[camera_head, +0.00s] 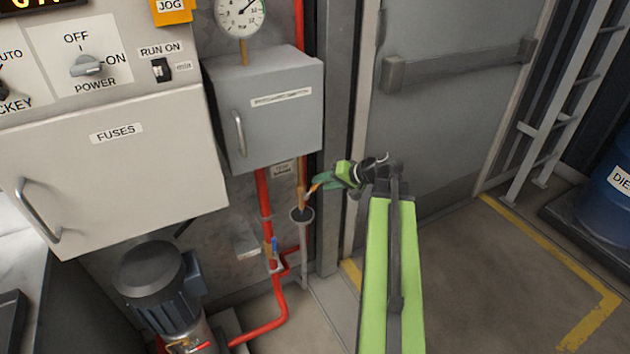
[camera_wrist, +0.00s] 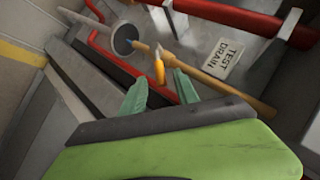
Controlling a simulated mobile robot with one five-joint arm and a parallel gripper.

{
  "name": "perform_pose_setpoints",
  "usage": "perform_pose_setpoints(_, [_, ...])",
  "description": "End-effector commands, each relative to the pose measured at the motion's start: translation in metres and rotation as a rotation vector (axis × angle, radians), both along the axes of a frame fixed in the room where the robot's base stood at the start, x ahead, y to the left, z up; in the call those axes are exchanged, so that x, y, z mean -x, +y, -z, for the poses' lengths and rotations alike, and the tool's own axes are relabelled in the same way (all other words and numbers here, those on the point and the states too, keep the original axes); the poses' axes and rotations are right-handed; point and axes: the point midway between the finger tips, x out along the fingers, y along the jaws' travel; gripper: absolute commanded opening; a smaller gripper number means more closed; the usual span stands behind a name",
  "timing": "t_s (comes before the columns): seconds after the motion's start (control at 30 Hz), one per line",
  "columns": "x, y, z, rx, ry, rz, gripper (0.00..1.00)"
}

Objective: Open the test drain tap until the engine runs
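The test drain tap is on a copper pipe (camera_wrist: 205,82) beside a "TEST DRAIN" label (camera_wrist: 223,59). Its small orange lever (camera_wrist: 159,71) shows between my fingertips in the wrist view, and in the head view the lever (camera_head: 314,188) is at the fingertips. My gripper (camera_wrist: 159,77) has its teal fingers apart, one on each side of the lever, with gaps visible. In the head view my gripper (camera_head: 320,181) reaches left to the pipe under the grey box. A grey funnel (camera_head: 301,214) is below the pipe's end; no water shows. The engine is not clearly in view.
The grey box (camera_head: 272,110) hangs just above my gripper, with a pressure gauge (camera_head: 240,16) over it. Red pipes (camera_head: 264,205) run down beside the drain. A small pump motor (camera_head: 158,285) stands lower left. The floor (camera_head: 470,270) at right is clear.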

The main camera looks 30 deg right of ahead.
Motion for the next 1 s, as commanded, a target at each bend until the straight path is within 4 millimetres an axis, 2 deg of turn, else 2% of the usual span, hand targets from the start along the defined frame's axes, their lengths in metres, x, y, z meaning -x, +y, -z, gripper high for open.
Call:
perform_pose_setpoints(0.03, [0.013, -0.005, -0.02, -0.001, 0.0, 0.004, 0.37])
perform_pose_setpoints(0.2, [0.048, -0.022, -0.049, 0.0, 0.0, 0.005, 0.37])
perform_pose_setpoints(0.4, [0.08, -0.038, -0.074, 0.002, -0.002, 0.005, 0.37])
perform_pose_setpoints(0.5, [0.089, -0.043, -0.079, 0.001, -0.002, 0.004, 0.37])
perform_pose_setpoints(0.87, [0.094, -0.045, -0.08, 0.001, -0.001, 0.002, 0.37])
perform_pose_setpoints(0.97, [0.091, -0.04, -0.078, 0.003, 0.009, -0.008, 0.24])
perform_pose_setpoints(1.0, [0.087, -0.031, -0.075, 0.006, 0.025, -0.025, 0.18])
